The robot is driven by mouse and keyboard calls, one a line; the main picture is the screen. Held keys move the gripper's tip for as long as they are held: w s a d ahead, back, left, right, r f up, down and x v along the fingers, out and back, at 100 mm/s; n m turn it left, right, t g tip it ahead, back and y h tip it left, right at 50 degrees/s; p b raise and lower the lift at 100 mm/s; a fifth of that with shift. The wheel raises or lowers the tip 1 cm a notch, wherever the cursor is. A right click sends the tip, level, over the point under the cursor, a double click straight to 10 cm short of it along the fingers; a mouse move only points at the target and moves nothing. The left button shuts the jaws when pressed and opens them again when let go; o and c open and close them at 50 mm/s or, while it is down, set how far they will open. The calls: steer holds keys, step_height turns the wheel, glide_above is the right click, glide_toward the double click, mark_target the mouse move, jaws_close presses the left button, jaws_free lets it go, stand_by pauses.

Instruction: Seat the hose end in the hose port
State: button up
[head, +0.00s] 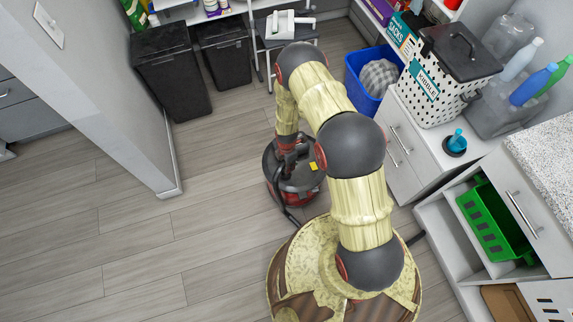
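A round black and red canister vacuum (305,188) stands on the floor, partly covered by my arm and base. It has a small yellow patch on its top. A dark hose (283,207) curves down along its left front side toward my base. My gripper (286,160) points down at the upper left of the vacuum's top, close to it. The gripper is dark against the dark vacuum, so its fingers and anything between them are unclear. I cannot make out the hose end or the hose port.
Two dark bins (172,75) stand by the back wall. A blue basket (370,72) with a grey bundle is behind on the right. White cabinets (400,150) line the right side, with a green crate (495,220) on a shelf. The wooden floor on the left is clear.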

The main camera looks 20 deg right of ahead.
steer(key=shift+f+b, duration=1.5)
steer(key=shift+f, duration=0.55)
steer(key=o, duration=1.1)
steer(key=shift+o, duration=0.7)
steer(key=shift+r, duration=0.15)
step_height(320, 180, up, 12)
steer(key=shift+f, duration=0.1)
